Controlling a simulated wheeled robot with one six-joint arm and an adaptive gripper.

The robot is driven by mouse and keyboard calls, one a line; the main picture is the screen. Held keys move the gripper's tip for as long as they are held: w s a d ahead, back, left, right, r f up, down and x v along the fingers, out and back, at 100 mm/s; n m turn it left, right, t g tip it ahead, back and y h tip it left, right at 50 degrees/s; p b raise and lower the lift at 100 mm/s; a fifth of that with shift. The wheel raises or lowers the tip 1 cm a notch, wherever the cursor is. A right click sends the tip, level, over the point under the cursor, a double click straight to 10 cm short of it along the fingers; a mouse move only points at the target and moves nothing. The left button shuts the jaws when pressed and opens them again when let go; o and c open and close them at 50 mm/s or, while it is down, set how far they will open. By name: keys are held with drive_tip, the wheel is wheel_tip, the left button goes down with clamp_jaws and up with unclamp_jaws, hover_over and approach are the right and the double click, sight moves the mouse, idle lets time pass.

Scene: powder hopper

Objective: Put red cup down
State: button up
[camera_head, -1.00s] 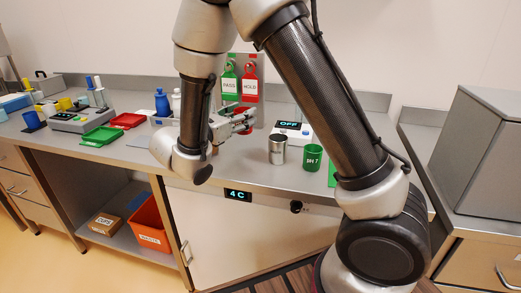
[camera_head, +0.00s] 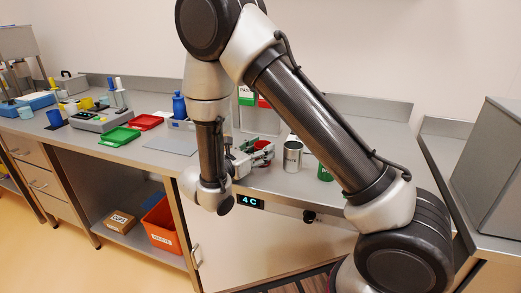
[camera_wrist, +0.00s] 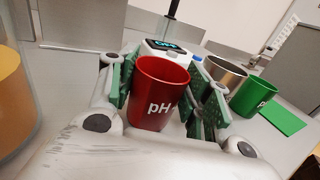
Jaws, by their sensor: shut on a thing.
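The red cup (camera_wrist: 160,95), marked "pH", is upright between the green-padded fingers of my gripper (camera_wrist: 170,92) in the wrist view. The fingers are shut on its two sides. In the head view my gripper (camera_head: 258,155) is low over the front part of the bench, left of the metal cup; only a little red shows between its fingers. The cup's base is hidden, so I cannot tell whether it touches the bench top (camera_head: 285,185).
A metal cup (camera_head: 292,156) stands close to the right of my gripper. A green cup (camera_wrist: 257,94) stands beyond it, near a green mat (camera_wrist: 284,117). A white device with a display (camera_wrist: 165,48) is behind the red cup. A grey mat (camera_head: 172,141) lies to the left.

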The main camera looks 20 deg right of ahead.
drive_tip(key=shift+f, duration=0.1)
drive_tip(key=o, duration=1)
